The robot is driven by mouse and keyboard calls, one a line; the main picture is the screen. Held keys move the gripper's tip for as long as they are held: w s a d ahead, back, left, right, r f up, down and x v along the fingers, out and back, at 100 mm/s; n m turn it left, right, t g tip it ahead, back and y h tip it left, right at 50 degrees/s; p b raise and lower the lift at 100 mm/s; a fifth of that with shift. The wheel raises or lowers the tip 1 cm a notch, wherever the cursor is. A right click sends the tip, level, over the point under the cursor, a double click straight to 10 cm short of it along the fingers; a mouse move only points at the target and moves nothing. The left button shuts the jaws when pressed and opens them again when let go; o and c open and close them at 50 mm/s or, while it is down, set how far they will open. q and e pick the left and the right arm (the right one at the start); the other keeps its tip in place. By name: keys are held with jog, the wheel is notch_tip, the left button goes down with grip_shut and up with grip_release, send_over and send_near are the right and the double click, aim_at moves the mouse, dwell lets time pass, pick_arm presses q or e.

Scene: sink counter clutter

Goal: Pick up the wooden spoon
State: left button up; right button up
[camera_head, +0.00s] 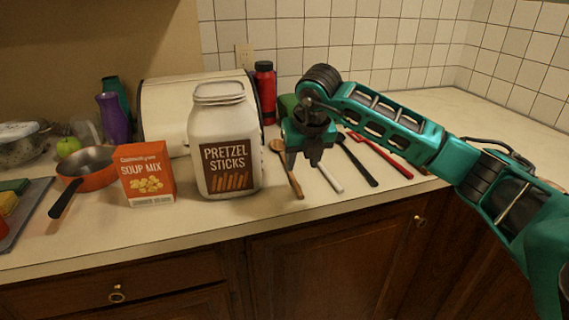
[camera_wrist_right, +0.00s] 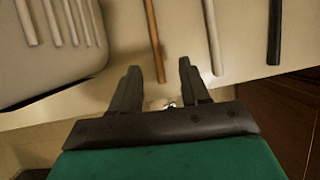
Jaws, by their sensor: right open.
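The wooden spoon (camera_head: 291,176) lies on the counter just right of the pretzel sticks jar, its handle end toward the front edge. In the right wrist view its brown handle (camera_wrist_right: 154,40) runs down to between the fingertips. My right gripper (camera_head: 302,158) hangs over the counter beside the spoon, pointing down. In the wrist view my right gripper (camera_wrist_right: 160,70) is open, with the handle end between its fingers in the picture. Nothing is held. The height of the fingers above the spoon is hard to tell. My left gripper is not in view.
The pretzel sticks jar (camera_head: 225,140) stands close left of the spoon. A white utensil (camera_head: 328,177), a black utensil (camera_head: 358,163) and a red utensil (camera_head: 382,155) lie to the right. A soup mix box (camera_head: 145,175) and an orange pan (camera_head: 86,168) stand farther left.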

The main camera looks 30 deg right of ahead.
aim_at(295, 181)
jog(key=x, duration=0.6)
jog(key=shift+w+a+f, duration=0.2)
jog(key=shift+w+f, duration=0.05)
jog(key=shift+f, duration=0.1)
grip_shut()
